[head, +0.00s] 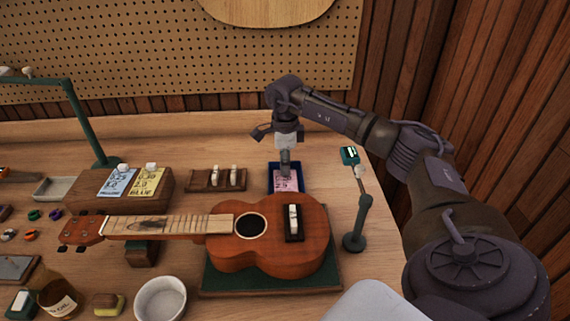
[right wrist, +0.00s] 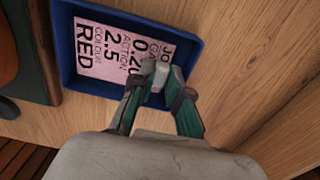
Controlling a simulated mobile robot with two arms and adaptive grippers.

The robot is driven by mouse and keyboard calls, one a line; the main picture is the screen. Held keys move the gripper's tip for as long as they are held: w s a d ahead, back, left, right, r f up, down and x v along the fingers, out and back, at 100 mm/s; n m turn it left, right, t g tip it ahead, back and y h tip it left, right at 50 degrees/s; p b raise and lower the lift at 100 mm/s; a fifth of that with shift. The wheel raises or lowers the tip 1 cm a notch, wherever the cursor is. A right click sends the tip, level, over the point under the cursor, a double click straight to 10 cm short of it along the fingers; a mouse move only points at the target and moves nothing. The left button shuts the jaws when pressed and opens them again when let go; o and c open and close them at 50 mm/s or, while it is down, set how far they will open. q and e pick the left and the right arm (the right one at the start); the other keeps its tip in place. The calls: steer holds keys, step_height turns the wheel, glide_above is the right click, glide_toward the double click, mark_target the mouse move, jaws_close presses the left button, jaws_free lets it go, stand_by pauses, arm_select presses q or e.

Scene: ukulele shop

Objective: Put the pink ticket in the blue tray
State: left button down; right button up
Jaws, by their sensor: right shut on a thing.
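The pink ticket (head: 287,184) with black print lies within the outline of the blue tray (head: 270,181), behind the ukulele's body. The right wrist view shows the ticket (right wrist: 122,45) flat inside the rim of the tray (right wrist: 61,45), reading "RED"; whether it touches the floor is hard to tell. My right gripper (head: 286,158) points down over the tray. In the wrist view its fingers (right wrist: 158,82) are closed on a pale knob at the ticket's edge. My left gripper is not in view.
The ukulele (head: 225,258) lies in front of the tray on a green mat (head: 270,278). A wooden block with blue and yellow tickets (head: 148,182) stands left. A small rack (head: 215,180) is beside the tray. A green stand (head: 358,220) rises at right.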

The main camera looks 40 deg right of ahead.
stand_by(0.4)
steer(key=o, duration=0.8)
steer(key=shift+o, duration=0.2)
steer(key=shift+o, duration=1.3)
steer(key=shift+r, duration=0.1)
steer(key=shift+r+p, duration=2.95)
steer(key=shift+r, duration=0.5)
